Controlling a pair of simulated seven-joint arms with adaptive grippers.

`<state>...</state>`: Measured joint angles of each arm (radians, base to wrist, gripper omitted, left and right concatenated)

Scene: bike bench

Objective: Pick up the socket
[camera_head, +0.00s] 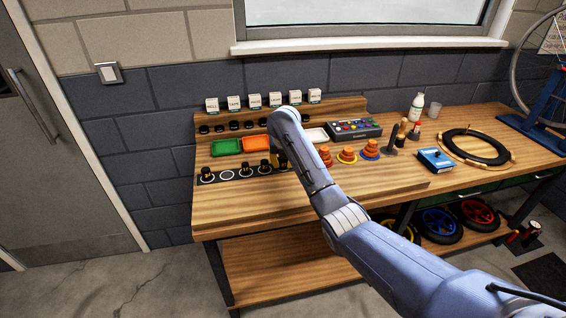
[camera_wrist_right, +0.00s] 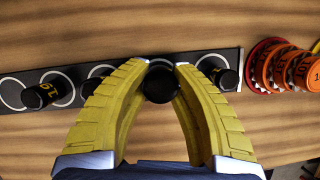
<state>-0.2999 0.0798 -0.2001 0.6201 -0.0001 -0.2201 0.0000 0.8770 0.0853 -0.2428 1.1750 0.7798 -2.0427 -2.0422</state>
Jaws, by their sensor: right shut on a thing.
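A black socket (camera_wrist_right: 161,84) sits between the yellow fingertips of my right gripper (camera_wrist_right: 161,68) in the right wrist view. The gripper is shut on it, over the dark strip (camera_wrist_right: 60,75) with white rings. Whether the socket still touches the strip cannot be told. Other black sockets stand on the strip, one with yellow digits (camera_wrist_right: 42,95) at the left and one (camera_wrist_right: 220,74) just right of the fingers. In the head view the right gripper (camera_head: 280,165) is over the strip's right part (camera_head: 228,174), and my arm hides some of it. My left gripper is not in view.
Stacked orange discs (camera_head: 325,157) on coloured rings stand right of the strip. Green (camera_head: 226,147) and orange (camera_head: 255,144) trays lie behind it, below a row of white labelled boxes (camera_head: 254,100). The bench front (camera_head: 260,207) is clear.

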